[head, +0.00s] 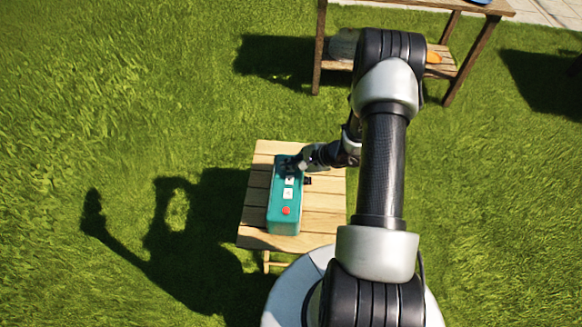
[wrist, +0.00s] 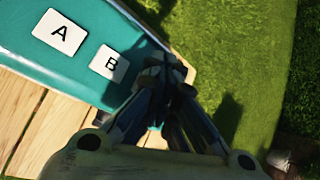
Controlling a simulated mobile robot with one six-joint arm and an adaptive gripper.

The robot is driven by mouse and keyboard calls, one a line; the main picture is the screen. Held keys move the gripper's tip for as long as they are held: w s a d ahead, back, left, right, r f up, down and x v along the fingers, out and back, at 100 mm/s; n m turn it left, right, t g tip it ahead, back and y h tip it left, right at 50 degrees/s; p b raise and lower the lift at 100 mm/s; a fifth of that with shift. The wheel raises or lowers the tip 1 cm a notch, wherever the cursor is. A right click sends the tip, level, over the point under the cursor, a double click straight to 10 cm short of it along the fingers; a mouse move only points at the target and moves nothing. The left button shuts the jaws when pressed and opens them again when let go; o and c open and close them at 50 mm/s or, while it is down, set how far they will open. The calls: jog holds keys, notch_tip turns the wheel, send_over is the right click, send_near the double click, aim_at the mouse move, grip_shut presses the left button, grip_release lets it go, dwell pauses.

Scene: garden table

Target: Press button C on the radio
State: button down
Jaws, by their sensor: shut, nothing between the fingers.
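The teal radio (head: 283,219) lies on a small slatted wooden table in the head view. It has a red button (head: 286,211) near its close end and white buttons further up. In the wrist view, the radio (wrist: 98,90) fills the upper left, with white buttons marked A (wrist: 60,32) and B (wrist: 109,63). My gripper (head: 290,167) is at the radio's far end in the head view. In the wrist view my gripper (wrist: 163,70) is shut and empty, its tips just right of button B. Button C is not visible; my fingers cover that part. I cannot tell whether the tips touch the radio.
The small table (head: 322,201) has bare slats right of the radio. A small dark patch (head: 307,181) shows beside the radio; I cannot tell what it is. A larger wooden table (head: 466,60) with a lower shelf stands at the top. Open grass (head: 120,110) lies left.

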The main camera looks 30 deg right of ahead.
jog(key=shift+r, duration=0.8)
jog(key=shift+p, duration=0.3)
jog(key=shift+r+p, duration=1.25)
jog(key=shift+r, duration=1.25)
